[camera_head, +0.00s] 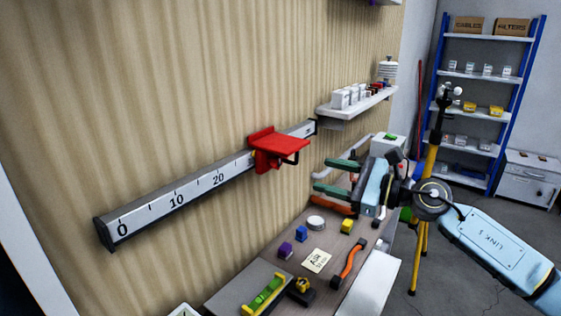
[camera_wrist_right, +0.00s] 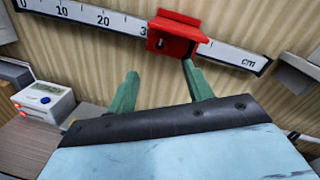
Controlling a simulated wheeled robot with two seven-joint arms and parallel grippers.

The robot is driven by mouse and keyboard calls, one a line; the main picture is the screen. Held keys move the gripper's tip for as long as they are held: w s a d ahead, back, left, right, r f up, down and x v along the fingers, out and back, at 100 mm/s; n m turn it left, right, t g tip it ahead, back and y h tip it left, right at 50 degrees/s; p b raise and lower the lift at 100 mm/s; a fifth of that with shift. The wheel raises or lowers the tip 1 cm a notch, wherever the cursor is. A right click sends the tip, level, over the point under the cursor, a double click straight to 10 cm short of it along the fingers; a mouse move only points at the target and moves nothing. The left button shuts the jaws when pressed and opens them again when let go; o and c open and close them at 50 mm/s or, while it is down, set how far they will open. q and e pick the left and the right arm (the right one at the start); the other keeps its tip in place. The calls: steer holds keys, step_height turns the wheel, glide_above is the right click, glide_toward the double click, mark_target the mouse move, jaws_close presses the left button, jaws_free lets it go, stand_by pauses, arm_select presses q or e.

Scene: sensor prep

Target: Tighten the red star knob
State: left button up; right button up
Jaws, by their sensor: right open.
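A red carriage (camera_head: 264,148) sits on the white ruler rail (camera_head: 178,194) along the wall, past the 20 mark. It also shows in the right wrist view (camera_wrist_right: 172,36), above and beyond the fingertips. I cannot make out a separate star knob on it; a small round detail shows on its front face in the wrist view, too small to tell. My right gripper (camera_head: 321,175) has green fingers spread apart with nothing between them. It is right of and below the carriage, apart from it. In the wrist view, the open fingertips (camera_wrist_right: 160,69) point toward the carriage. My left gripper is not in view.
Below the rail, the bench holds a yellow-green level (camera_head: 264,296), an orange-handled tool (camera_head: 348,258), a paper note (camera_head: 316,261) and small coloured blocks. A wall shelf (camera_head: 355,105) with white items juts out right of the rail. A yellow tripod (camera_head: 420,255) stands beside the bench.

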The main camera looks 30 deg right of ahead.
mark_target(280, 163)
steer(key=p+x, duration=0.3)
steer(key=x, duration=0.6)
steer(key=shift+w+a+r, duration=0.1)
steer(key=shift+w, duration=0.25)
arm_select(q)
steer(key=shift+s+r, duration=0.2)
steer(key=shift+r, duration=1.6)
arm_select(e)
steer(key=shift+x, duration=0.95)
steer(key=c, duration=1)
